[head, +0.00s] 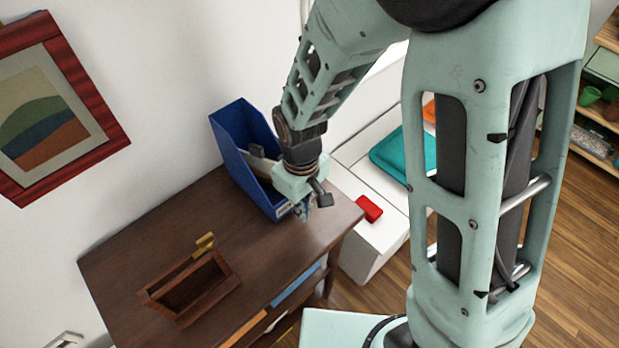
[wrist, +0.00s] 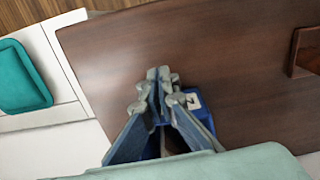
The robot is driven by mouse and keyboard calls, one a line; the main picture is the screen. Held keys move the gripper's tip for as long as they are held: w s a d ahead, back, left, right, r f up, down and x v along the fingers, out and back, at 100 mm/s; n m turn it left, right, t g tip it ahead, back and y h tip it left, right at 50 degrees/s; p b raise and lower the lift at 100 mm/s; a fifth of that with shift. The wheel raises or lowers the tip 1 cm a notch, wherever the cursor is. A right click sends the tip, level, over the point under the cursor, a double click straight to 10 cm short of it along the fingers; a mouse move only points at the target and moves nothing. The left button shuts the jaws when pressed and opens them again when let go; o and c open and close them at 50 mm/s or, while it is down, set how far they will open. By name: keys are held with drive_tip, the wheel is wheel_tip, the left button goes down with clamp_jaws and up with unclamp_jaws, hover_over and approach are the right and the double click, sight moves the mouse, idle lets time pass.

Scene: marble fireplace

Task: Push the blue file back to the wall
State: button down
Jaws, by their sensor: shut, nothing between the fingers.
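The blue file (head: 235,152) is an upright, open-topped magazine holder on the dark wooden table (head: 135,258). Its tall back end is near the white wall; I cannot tell whether it touches. Its low front end points toward the table's front right corner. My gripper (head: 303,212) is at that low front end, pointing down, with its fingers shut and empty. In the wrist view my gripper (wrist: 158,78) partly covers the blue file (wrist: 206,118), whose front carries a white label with a 7. Contact between fingers and file is unclear. My wrist hides part of the file's side.
An open wooden box (head: 188,290) with a brass-coloured piece stands at the table's front left. A white bench (head: 372,245) beside the table carries a red block (head: 368,208) and a teal cushion (head: 390,162). The table between file and box is clear.

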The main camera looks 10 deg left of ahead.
drive_tip(key=shift+w+a, duration=0.85)
drive_tip(key=shift+a, duration=0.25)
drive_tip(key=w+a, duration=0.2)
drive_tip(key=a, duration=0.1)
drive_tip(key=shift+w+a, duration=0.15)
drive_tip(key=shift+w, duration=0.15)
drive_tip(key=shift+r, duration=0.1)
